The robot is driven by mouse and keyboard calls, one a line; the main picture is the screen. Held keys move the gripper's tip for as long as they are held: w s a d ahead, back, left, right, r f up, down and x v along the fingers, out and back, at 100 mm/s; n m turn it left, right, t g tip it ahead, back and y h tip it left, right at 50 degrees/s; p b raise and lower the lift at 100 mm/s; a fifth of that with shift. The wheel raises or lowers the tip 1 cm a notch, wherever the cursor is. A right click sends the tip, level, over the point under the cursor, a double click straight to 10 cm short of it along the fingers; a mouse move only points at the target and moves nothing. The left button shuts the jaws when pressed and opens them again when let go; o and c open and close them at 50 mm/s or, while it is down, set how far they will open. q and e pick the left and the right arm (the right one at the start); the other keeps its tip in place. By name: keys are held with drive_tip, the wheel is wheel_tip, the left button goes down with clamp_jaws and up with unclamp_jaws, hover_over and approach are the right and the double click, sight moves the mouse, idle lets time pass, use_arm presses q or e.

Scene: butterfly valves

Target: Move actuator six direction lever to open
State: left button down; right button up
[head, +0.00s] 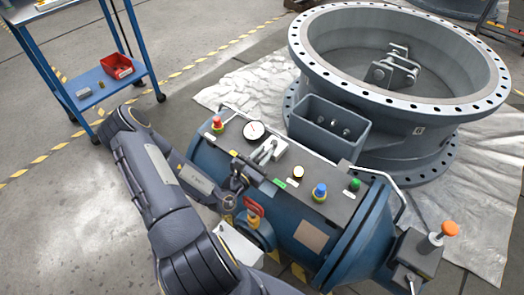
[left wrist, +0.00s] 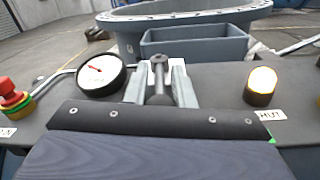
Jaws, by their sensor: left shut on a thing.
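The blue actuator (head: 330,235) lies in front of the large grey butterfly valve (head: 420,165), whose side carries a small plate that seems to read 6. The direction lever is on the actuator's dark top panel (head: 315,190), between the gauge (head: 253,130) and the pale yellow lamp (head: 298,172). In the left wrist view its dark, round-ended handle (left wrist: 160,85) stands between two grey fingers. My left gripper (head: 264,153) is shut on this lever. The lever's base is hidden by my wrist in the left wrist view. My right gripper is out of view.
A red button (head: 217,123) is at the panel's left end. Blue (head: 320,192) and green (head: 354,184) buttons are to the right. A grey open box (head: 328,127) stands behind the panel. A blue cart (head: 75,75) is at upper left, with clear floor before it.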

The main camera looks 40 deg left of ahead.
use_arm(q)
drive_tip(key=shift+d+n+y, duration=0.2)
drive_tip(key=shift+n+y, duration=0.1)
drive_tip(key=shift+y, duration=0.2)
drive_tip(key=c, duration=1.5)
unclamp_jaws()
drive_tip(key=shift+s, duration=0.1)
drive_tip(key=s, duration=0.7)
drive_tip(key=shift+s+d+p, duration=0.25)
drive_tip(key=shift+d+p, duration=0.1)
drive_tip(key=shift+d, duration=0.05)
